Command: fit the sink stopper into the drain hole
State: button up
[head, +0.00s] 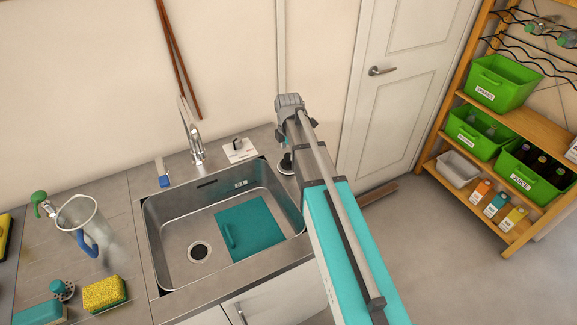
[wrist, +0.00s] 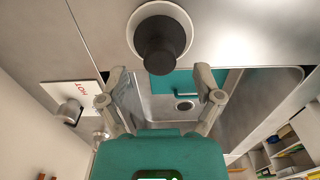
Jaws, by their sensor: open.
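The sink stopper (wrist: 160,45), a white disc with a black knob, stands just past my fingertips in the wrist view, not between them. In the head view the stopper (head: 287,164) is on the counter right of the sink, partly hidden by my arm. My gripper (wrist: 160,86) is open and empty, its fingers spread wide. The drain hole (head: 199,251) is a dark round opening in the left part of the sink floor, uncovered. It also shows in the wrist view (wrist: 184,105).
A teal mat (head: 250,232) lies in the steel sink (head: 165,262), right of the drain. A jug (head: 82,222) and a yellow sponge (head: 104,294) are on the left counter.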

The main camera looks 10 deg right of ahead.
jog(key=shift+f+b, duration=1.05)
jog(key=shift+f, duration=0.3)
grip_shut()
